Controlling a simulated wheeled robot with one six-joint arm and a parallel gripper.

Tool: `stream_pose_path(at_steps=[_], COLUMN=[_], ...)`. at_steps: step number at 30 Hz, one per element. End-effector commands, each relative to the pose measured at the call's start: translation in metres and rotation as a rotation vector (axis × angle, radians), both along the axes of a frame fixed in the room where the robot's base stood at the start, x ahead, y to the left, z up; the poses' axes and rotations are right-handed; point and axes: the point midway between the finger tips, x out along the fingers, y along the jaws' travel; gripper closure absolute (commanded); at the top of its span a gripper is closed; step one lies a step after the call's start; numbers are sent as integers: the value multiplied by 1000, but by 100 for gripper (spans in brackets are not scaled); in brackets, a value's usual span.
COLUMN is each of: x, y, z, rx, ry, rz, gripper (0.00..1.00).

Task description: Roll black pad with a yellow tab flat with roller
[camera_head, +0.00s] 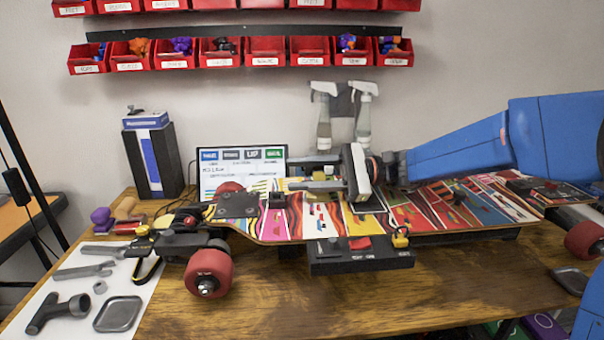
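The colourful skateboard deck (300,222) lies across the bench, graphics facing up. My gripper (306,173) is over its middle-left part, with its fingers pointing left. I cannot tell whether the gripper is open or holds something. A dark patch (369,205) shows on the deck below the gripper body; I cannot tell whether it is the black pad. A small yellow piece (400,238) sits at the deck's near edge, above a black box. No roller can be made out for certain; small wooden and purple tools (125,208) stand at the bench's left.
A white mat (140,312) at the left holds wrenches and a grey tray (118,314). A black box (360,260) is under the deck's near edge. Spray bottles (364,115) and a screen (242,165) are behind. The front of the wooden bench (300,302) is clear.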

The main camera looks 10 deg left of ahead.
Motion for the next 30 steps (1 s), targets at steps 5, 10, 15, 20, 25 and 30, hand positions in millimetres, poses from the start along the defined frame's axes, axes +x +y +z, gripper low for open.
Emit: stream_pose_path(at_steps=[5,10,15,20,25,30], x=[0,2,8,16,25,33], y=[0,-5,-24,-52,-82,-112], z=[1,2,2,2,1,1], rx=[1,2,2,2,2,2], ry=[-2,-3,-3,-2,-3,-1], rz=[1,-2,-3,-4,-4,-4], gripper=[62,62,62,62,62,62])
